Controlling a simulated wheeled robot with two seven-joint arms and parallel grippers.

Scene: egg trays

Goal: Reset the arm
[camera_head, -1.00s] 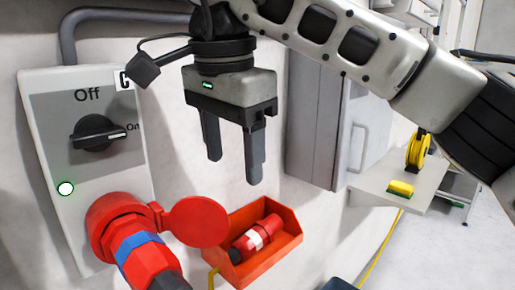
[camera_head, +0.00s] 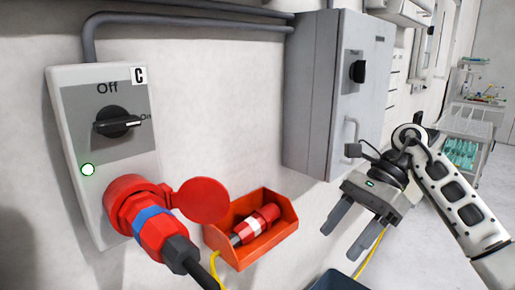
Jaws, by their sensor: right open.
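My right gripper (camera_head: 352,238) is open and empty at the right, below and in front of the grey cabinet. Its fingers point down and to the left. My right arm (camera_head: 460,205) comes in from the lower right. My left gripper is not in view.
An orange bin (camera_head: 240,261) on the wall holds a red and white connector (camera_head: 257,225). A grey cabinet (camera_head: 311,95) stands out from the wall, right of centre. A dark blue container edge (camera_head: 335,281) shows at the bottom. A trolley (camera_head: 466,140) stands far right.

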